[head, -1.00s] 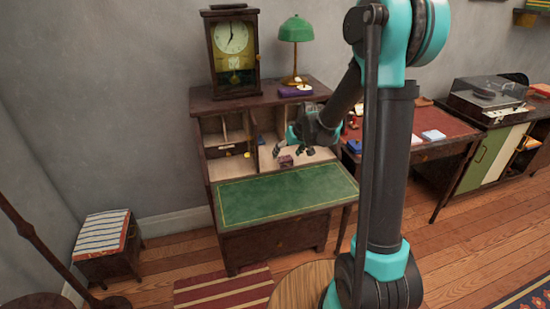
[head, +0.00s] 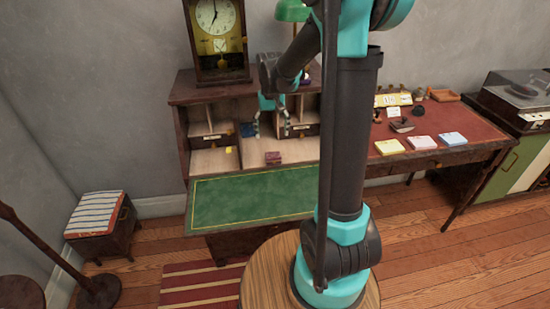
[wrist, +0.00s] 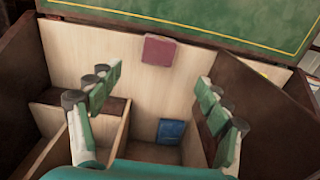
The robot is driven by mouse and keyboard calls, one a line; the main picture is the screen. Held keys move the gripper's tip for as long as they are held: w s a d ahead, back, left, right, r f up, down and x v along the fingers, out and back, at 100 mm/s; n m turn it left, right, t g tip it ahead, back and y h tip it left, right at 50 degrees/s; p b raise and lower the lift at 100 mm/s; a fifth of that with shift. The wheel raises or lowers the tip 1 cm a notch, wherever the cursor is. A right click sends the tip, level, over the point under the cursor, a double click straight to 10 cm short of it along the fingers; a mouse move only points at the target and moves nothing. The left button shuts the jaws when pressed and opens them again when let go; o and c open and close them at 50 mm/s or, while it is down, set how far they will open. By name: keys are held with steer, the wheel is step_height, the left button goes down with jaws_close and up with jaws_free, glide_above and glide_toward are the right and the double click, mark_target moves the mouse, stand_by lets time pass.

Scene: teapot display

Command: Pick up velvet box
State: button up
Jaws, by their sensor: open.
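A small dark red box (head: 273,157), which looks like the velvet box, lies on the pale floor of the open desk cabinet, close behind the green writing surface. In the wrist view the red box (wrist: 159,50) lies near the front edge, beyond the fingertips and between their lines. My gripper (head: 271,130) is open and empty, with its fingers pointing down in front of the cubbyholes, above and behind the box. In the wrist view my gripper (wrist: 160,82) has its two fingers spread wide, apart from the box.
Wooden dividers (head: 205,115) and cabinet side walls stand around the gripper. A blue object (wrist: 171,131) sits in a compartment between the fingers. A clock (head: 218,40) and a green lamp (head: 292,10) stand on top. The green writing surface (head: 245,195) is clear.

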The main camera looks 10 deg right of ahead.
mark_target(274, 156)
steer(key=f, duration=1.1)
steer(key=shift+s+d+f, duration=0.15)
steer(key=shift+s+f, duration=0.05)
steer(key=shift+f, duration=0.1)
steer(key=shift+c, duration=0.5)
steer(key=c, duration=1.2)
